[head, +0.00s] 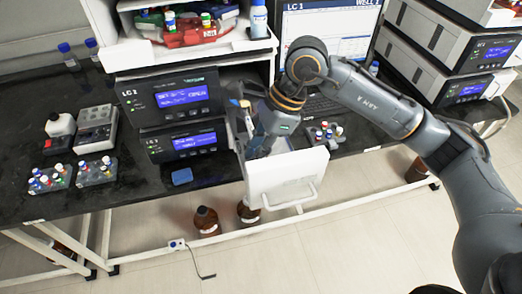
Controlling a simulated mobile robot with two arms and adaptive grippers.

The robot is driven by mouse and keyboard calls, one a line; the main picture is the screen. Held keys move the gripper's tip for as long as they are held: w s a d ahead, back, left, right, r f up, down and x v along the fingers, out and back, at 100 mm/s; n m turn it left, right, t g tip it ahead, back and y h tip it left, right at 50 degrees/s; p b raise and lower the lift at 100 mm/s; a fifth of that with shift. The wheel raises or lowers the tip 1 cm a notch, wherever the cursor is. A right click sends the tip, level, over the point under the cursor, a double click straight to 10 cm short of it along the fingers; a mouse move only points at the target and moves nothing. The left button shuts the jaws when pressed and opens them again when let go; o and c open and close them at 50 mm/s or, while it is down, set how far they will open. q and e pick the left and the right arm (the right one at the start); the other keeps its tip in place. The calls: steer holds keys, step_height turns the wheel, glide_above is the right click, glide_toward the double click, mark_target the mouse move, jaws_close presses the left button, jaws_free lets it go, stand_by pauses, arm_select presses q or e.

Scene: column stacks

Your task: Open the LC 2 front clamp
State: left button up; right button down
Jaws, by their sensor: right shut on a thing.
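The LC 2 stack has two dark front panels with blue displays, an upper one (168,98) and a lower one (182,141). To their right a compartment is open, its white front (287,178) with a handle standing out over the bench edge. My right gripper (258,152) reaches down into this compartment from above, behind the white front. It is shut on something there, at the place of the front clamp. The clamp itself is too small and too covered to make out, and its position cannot be told. My left gripper is not in view.
Vial racks (97,172) and a small grey device (97,127) stand on the bench at left. A blue pad (182,176) lies before the stack. Another vial rack (324,136) is right of the compartment. A monitor (330,35) stands behind my arm. Brown bottles (206,221) stand below.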

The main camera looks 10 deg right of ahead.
steer(key=shift+a+f+h+b, duration=0.25)
steer(key=shift+h+b, duration=0.2)
steer(key=shift+h, duration=0.3)
steer(key=shift+a+f+h+b, duration=0.1)
steer(key=shift+a+h+b, duration=0.25)
steer(key=shift+h, duration=0.45)
steer(key=shift+a+f+h+b, duration=0.25)
steer(key=shift+h+b, duration=0.25)
steer(key=shift+h, duration=0.25)
steer(key=shift+s, duration=0.1)
steer(key=c, duration=1.2)
jaws_free()
steer(key=shift+r, duration=0.15)
step_height(320, 180, up, 12)
steer(key=shift+a+f, duration=0.1)
steer(key=shift+a, duration=0.05)
